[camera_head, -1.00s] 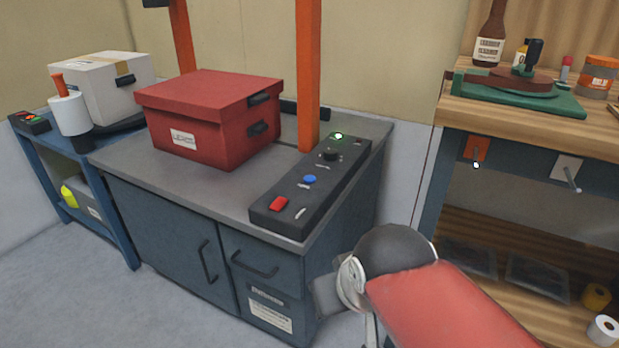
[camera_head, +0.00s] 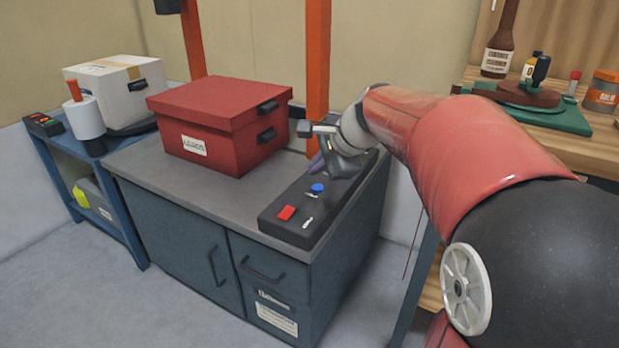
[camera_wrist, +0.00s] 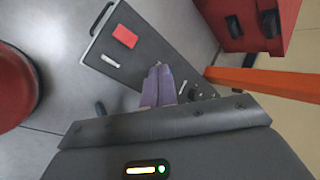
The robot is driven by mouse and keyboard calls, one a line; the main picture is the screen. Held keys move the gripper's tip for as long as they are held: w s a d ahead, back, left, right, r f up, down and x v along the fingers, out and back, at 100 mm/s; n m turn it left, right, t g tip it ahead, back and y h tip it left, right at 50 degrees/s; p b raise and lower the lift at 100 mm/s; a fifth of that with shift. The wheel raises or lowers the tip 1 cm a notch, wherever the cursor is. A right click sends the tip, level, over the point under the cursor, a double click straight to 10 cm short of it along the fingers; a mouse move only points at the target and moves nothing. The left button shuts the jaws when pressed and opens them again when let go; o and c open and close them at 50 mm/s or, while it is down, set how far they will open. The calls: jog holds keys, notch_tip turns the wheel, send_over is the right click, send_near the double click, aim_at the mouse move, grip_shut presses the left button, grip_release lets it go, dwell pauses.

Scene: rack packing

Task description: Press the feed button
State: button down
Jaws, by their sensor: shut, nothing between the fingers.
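The black control panel (camera_head: 300,229) lies along the right side of the grey cabinet top. My gripper (camera_head: 316,165) is shut and empty above the panel, just behind the blue button. In the wrist view, its purple fingers (camera_wrist: 158,70) point down over the panel beside the red button (camera_wrist: 125,36); the blue button is hidden there.
A red lidded box (camera_head: 218,125) stands left of the panel. An orange post (camera_head: 317,70) rises behind it, close to my gripper. A wooden workbench (camera_head: 590,145) is at the right. A blue side table (camera_head: 70,150) holds a white box (camera_head: 113,90).

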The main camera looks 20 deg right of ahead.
aim_at(321, 189)
jog(key=w+d+m+t, duration=0.1)
jog(key=w+d+m, duration=0.2)
jog(key=w, duration=0.6)
jog(key=m, duration=0.2)
jog(key=shift+d+m+p, duration=0.3)
jog(key=shift+d, duration=0.05)
notch_tip(321, 189, down, 9)
jog(key=b, duration=0.6)
jog(key=shift+r, duration=0.2)
dwell(1.0)
jog(key=shift+f+b, duration=0.4)
